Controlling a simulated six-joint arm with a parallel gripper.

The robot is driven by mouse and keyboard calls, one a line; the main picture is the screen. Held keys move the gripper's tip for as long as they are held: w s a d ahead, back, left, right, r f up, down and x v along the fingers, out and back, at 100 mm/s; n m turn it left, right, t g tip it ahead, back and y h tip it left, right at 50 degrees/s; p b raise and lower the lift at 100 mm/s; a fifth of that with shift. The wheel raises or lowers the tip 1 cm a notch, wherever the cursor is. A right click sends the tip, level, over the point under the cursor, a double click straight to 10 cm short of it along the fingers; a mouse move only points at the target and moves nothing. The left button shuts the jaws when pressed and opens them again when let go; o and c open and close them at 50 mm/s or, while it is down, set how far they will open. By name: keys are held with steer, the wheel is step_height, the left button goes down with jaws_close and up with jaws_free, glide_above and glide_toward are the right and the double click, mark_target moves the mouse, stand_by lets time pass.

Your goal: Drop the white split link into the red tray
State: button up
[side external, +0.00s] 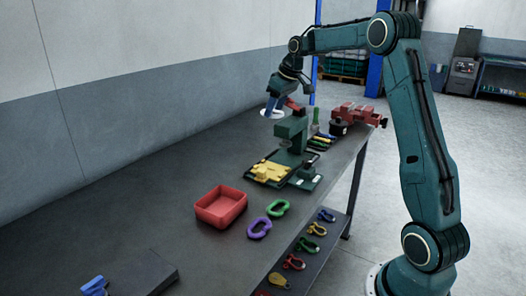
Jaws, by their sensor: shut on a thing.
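The white split link (272,113) is at the far end of the bench, at the fingertips of my gripper (276,108). The fingers hide part of the link. I cannot tell how far the link is above the bench. The red tray (232,217) sits on the bench, nearer the camera and to the left of my gripper. It is open at the top and looks empty.
A purple link (251,234) and a green link (286,208) lie right of the tray. A green press (292,130) with a yellow block (270,172) stands between gripper and tray. A red vise (355,114) is at the right. The bench left of the tray is clear.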

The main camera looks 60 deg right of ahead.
steer(key=a+f, duration=0.3)
steer(key=a, duration=0.9)
steer(key=a+f, duration=0.3)
steer(key=a, duration=0.9)
steer(key=shift+w, duration=0.45)
steer(key=shift+f, duration=0.15)
steer(key=shift+f, duration=2.9)
steer(key=o, duration=1.2)
steer(key=shift+r, duration=0.1)
